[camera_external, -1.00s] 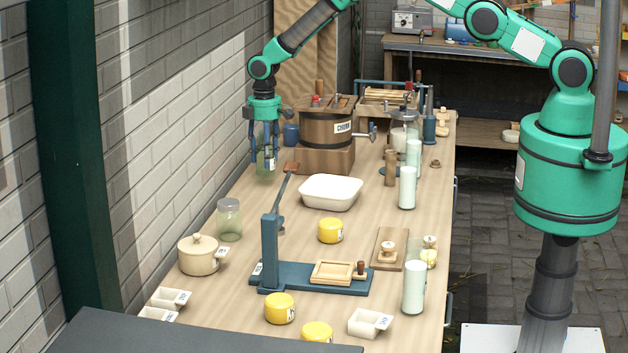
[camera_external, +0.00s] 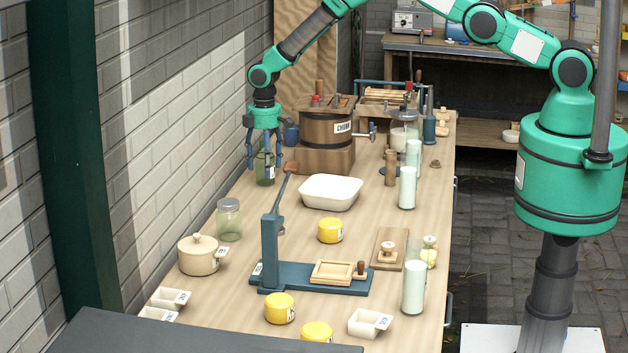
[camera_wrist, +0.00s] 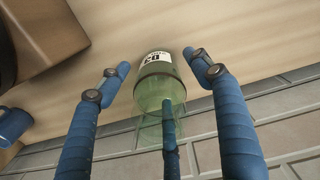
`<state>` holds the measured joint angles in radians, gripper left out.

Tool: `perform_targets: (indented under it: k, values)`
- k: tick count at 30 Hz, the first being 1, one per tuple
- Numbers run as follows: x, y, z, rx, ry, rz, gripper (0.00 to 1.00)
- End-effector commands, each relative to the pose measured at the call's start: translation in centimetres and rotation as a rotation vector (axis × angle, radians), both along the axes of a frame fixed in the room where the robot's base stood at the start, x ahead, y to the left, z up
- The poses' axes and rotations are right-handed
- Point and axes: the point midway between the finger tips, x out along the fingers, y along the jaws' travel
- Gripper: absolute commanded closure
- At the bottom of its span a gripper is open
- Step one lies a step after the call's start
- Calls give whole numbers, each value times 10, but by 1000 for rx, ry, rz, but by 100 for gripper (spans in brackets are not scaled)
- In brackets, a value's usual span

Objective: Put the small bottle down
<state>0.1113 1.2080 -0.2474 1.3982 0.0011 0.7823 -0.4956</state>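The small bottle (camera_external: 265,176) is green glass and stands at the far left of the long table, near the brick wall. It also shows in the wrist view (camera_wrist: 158,88), with a white label near its base. My gripper (camera_external: 265,160) is above and around it, fingers pointing down. In the wrist view my gripper (camera_wrist: 160,72) is open: two blue fingers stand clear of the bottle's sides. A third finger overlaps the bottle's near end, and I cannot tell whether it touches. The bottle's base appears to be on the tabletop.
A wooden churn (camera_external: 326,126) stands close to the right of the bottle, with a blue mug (camera_external: 291,133) beside it. A white dish (camera_external: 331,191) and a lidded glass jar (camera_external: 229,219) are nearer. The brick wall (camera_external: 190,100) runs close on the left.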

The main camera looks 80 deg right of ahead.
Motion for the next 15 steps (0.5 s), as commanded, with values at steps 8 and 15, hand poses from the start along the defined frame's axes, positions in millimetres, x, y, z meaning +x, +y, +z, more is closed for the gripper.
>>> perform_targets:
  k: [8, 15]
  values:
    - [0, 0, 1, 0, 0, 0, 36]
    - [0, 0, 13, 0, 0, 0, 36]
